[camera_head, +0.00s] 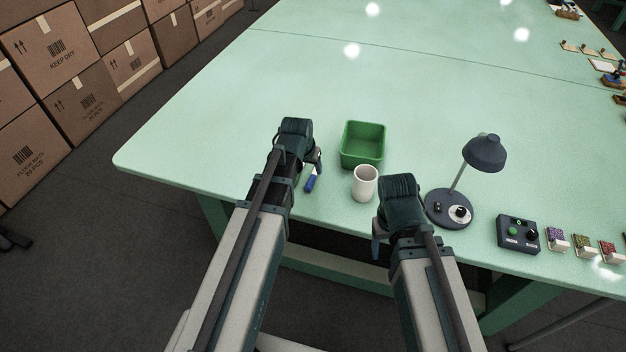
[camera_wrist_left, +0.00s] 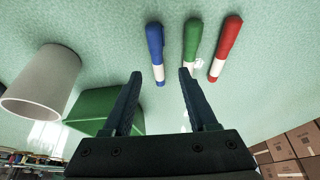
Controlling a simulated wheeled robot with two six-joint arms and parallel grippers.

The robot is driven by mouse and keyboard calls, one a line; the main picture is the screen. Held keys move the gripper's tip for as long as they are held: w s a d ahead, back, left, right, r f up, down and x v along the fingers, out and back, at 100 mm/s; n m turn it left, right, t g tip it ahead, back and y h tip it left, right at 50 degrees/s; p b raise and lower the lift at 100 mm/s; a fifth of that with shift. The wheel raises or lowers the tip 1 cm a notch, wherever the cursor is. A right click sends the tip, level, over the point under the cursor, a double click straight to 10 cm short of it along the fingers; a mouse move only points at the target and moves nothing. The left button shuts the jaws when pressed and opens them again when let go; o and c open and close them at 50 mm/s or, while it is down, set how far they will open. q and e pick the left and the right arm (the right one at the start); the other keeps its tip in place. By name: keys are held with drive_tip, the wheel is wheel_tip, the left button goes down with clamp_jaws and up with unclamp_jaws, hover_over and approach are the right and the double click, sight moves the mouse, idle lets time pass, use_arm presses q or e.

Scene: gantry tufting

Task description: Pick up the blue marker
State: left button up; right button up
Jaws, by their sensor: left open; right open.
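The blue marker (camera_wrist_left: 155,46), blue with a white band near its lower end, lies on the table in the left wrist view. It also shows in the head view (camera_head: 309,184), partly hidden by my left gripper. My left gripper (camera_wrist_left: 159,75) is open and empty, with the marker's near end in line with the gap between its fingers. Whether the fingers reach down beside it I cannot tell. A green marker (camera_wrist_left: 198,36) and a red marker (camera_wrist_left: 226,44) lie to its right. My right gripper (camera_head: 378,246) is at the table's front edge, its fingers mostly hidden.
A white cup (camera_head: 364,184) and a green bin (camera_head: 362,146) stand right of my left gripper. A dark lamp (camera_head: 484,154) and a control box (camera_head: 518,234) stand further right. Stacked boxes (camera_head: 62,56) stand on the floor at left. The table's left part is clear.

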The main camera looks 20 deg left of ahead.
sight(313, 176)
use_arm(q)
drive_tip(key=shift+b+x, duration=2.45)
drive_tip(key=shift+x, duration=0.25)
drive_tip(key=shift+s+d, duration=0.15)
drive_tip(key=shift+s, duration=0.05)
clamp_jaws()
